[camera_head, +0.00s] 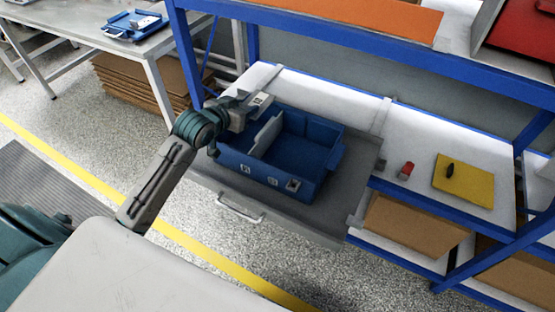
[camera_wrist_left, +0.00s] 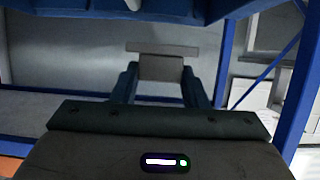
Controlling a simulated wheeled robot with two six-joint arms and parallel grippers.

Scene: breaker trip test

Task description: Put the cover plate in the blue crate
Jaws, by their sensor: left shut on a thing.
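The blue crate (camera_head: 322,160) sits open on a grey pull-out shelf. My left gripper (camera_head: 248,114) is over the crate's left end and shut on the cover plate (camera_head: 267,136). The plate looks like a light grey panel, standing on edge inside or just over the crate's left part. I cannot tell whether it touches the crate floor. In the left wrist view the gripper's two fingers (camera_wrist_left: 161,86) close on the grey plate (camera_wrist_left: 162,68), seen nearly edge-on. My right gripper is not in view.
The grey pull-out shelf (camera_head: 318,221) has a front handle (camera_head: 240,208). A blue rack post (camera_head: 186,55) stands close to my left arm. A red item (camera_head: 406,170) and a yellow plate (camera_head: 478,183) with a black knob lie to the right. A table (camera_head: 80,22) stands back left.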

